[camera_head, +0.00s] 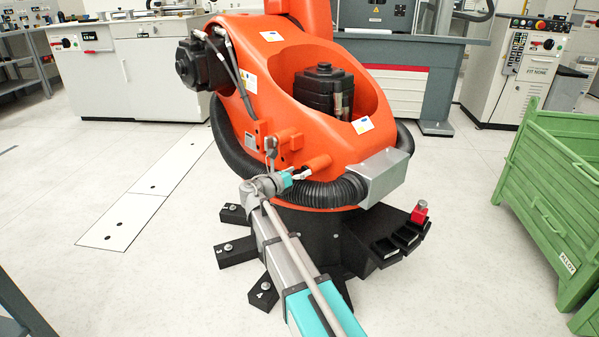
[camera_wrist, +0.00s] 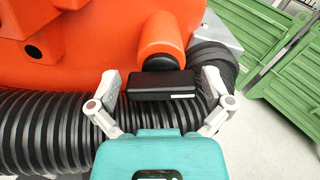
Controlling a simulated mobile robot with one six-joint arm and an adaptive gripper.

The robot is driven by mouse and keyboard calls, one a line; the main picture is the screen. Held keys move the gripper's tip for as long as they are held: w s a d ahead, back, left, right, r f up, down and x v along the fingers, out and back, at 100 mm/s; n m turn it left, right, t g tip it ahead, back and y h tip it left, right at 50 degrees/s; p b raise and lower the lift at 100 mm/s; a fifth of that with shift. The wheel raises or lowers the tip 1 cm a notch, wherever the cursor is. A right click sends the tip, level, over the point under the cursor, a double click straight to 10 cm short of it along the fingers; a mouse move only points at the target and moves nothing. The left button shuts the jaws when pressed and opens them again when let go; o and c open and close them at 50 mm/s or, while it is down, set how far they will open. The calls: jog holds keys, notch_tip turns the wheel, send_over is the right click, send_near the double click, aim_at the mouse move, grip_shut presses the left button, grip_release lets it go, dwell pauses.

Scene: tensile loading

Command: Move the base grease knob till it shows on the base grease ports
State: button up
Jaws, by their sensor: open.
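In the wrist view, a black bar-shaped knob (camera_wrist: 160,86) with a small white mark near its right end sits in front of an orange cylindrical boss (camera_wrist: 162,38). It looks like the base grease knob, but no name is readable. My gripper (camera_wrist: 162,87) is open, with one finger on either side of the bar and a small gap at each end. In the head view, my gripper (camera_head: 298,174) is at the orange boss (camera_head: 318,162) on the large orange robot's base; the knob is too small to make out there. I cannot identify the grease ports' marking.
A thick black corrugated hose (camera_head: 330,193) runs around the orange base (camera_head: 300,120), close below my gripper. Black trays (camera_head: 398,240) with a red item (camera_head: 420,211) stand right of it. A green crate (camera_head: 555,190) is at the right.

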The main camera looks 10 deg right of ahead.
jog(key=c, duration=0.9)
jog(key=shift+o, duration=0.2)
jog(key=shift+m, duration=0.5)
jog(key=m, duration=0.4)
jog(key=shift+s+d, duration=0.1)
jog(key=m, duration=0.5)
jog(key=shift+s+d+m, duration=0.1)
jog(key=shift+s+m, duration=0.05)
jog(key=shift+m, duration=0.15)
